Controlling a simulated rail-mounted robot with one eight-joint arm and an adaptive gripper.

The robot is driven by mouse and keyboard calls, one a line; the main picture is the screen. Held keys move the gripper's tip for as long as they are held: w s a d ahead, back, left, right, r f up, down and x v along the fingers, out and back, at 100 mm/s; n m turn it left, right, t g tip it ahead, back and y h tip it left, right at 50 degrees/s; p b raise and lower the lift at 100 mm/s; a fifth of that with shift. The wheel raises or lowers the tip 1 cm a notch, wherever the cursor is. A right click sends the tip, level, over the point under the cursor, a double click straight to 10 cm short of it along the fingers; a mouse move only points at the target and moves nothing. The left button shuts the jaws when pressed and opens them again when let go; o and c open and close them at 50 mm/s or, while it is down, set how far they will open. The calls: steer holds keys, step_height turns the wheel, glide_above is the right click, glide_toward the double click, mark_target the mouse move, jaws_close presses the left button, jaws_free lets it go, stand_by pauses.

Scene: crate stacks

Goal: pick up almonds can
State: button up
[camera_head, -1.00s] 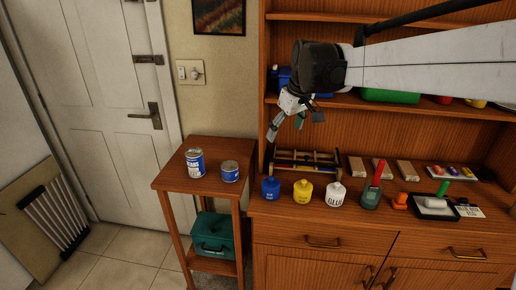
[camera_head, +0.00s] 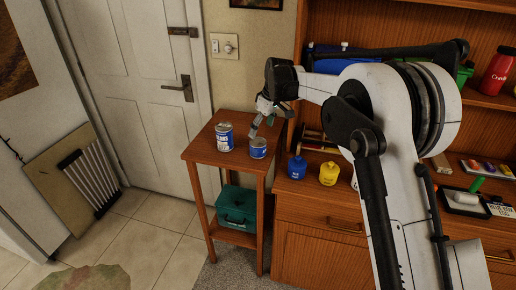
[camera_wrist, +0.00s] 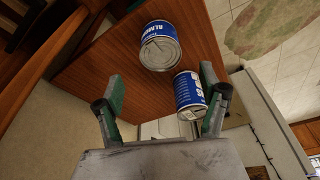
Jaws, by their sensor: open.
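The almonds can (camera_wrist: 158,48) is a short can with a blue label reading "ALMO…" and a metal end. It stands on the small wooden side table in the head view (camera_head: 258,149), the shorter and right-hand one of two cans. My gripper (camera_head: 262,128) is above and close to it, pointing down. I cannot tell the exact gap.
A taller blue can (camera_head: 224,137) stands left of the almonds can; it appears close by the right finger in the wrist view (camera_wrist: 188,95). A green box (camera_head: 236,206) sits beneath. Blue (camera_head: 297,168) and yellow (camera_head: 329,174) bottles stand right.

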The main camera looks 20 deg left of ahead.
mark_target(256, 147)
steer(key=p+x, duration=0.1)
steer(key=x, duration=0.9)
steer(key=shift+s+f, duration=0.1)
steer(key=shift+f, duration=0.3)
steer(key=c, duration=1.4)
steer(key=shift+c, duration=0.3)
steer(key=shift+r, duration=0.1)
